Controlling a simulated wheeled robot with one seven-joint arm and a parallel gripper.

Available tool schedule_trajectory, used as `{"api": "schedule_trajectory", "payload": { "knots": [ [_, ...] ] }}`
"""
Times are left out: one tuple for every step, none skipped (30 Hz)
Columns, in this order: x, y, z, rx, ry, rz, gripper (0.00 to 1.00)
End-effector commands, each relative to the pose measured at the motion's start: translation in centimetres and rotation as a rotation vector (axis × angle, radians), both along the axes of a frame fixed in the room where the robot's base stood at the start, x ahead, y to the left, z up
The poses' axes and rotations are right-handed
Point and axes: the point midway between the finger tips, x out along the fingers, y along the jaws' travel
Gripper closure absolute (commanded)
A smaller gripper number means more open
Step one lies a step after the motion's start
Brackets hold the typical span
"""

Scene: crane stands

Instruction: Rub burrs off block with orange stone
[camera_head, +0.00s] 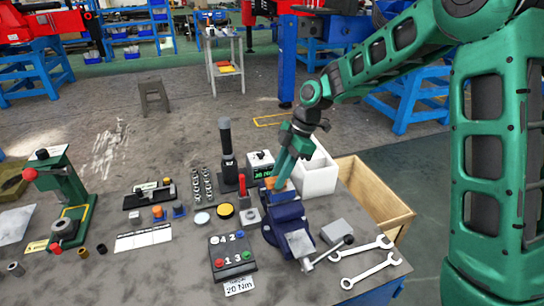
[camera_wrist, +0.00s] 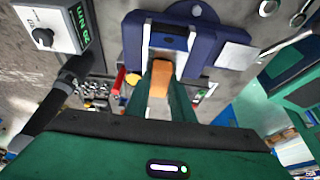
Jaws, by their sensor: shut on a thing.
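My gripper (camera_head: 279,183) points down over the blue vise (camera_head: 284,221) on the workbench. It is shut on the orange stone (camera_wrist: 160,80), which sits between the two green fingers in the wrist view. A bit of orange also shows at the fingertips in the head view. The stone's far end is close to the vise (camera_wrist: 207,45) jaws; I cannot tell whether it touches. Burrs are too small to make out, and the gripper hides the block in the head view.
A white box (camera_head: 318,177) stands just right of my gripper, with a wooden crate (camera_head: 374,200) beyond. A black upright tool (camera_head: 227,150) and a torque display (camera_head: 262,163) stand behind left. Wrenches (camera_head: 362,260) lie right of the vise; a button box (camera_head: 232,256) lies left.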

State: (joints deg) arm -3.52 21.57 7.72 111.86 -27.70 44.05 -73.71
Motion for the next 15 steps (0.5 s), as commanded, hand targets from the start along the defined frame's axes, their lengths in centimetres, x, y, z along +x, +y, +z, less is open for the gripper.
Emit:
{"api": "schedule_trajectory", "payload": {
  "knots": [
    [0.0,0.4,0.3,0.000,0.000,0.001,1.00],
    [-0.1,0.6,0.2,0.000,0.001,0.000,1.00],
    [-0.1,0.9,0.0,0.000,0.002,0.000,1.00],
    [-0.1,1.1,-0.2,0.000,0.003,-0.001,1.00],
    [-0.1,1.2,-0.3,0.000,0.002,-0.002,1.00],
    [0.0,1.5,0.1,0.001,0.000,-0.004,1.00],
    [-0.1,1.6,0.3,0.001,0.000,-0.005,1.00],
    [-0.1,1.8,0.1,0.001,0.002,-0.007,1.00],
    [0.0,1.7,0.3,0.001,0.002,-0.009,1.00],
    [0.0,1.7,0.3,0.001,0.001,-0.010,1.00],
    [0.1,1.7,1.4,0.002,-0.004,-0.010,1.00],
    [0.1,1.6,2.4,0.000,-0.006,-0.010,1.00],
    [0.1,1.6,2.4,0.000,-0.002,-0.011,1.00],
    [0.1,1.6,2.7,0.000,-0.002,-0.011,1.00],
    [0.0,1.6,3.0,0.000,-0.002,-0.011,1.00]
  ]
}}
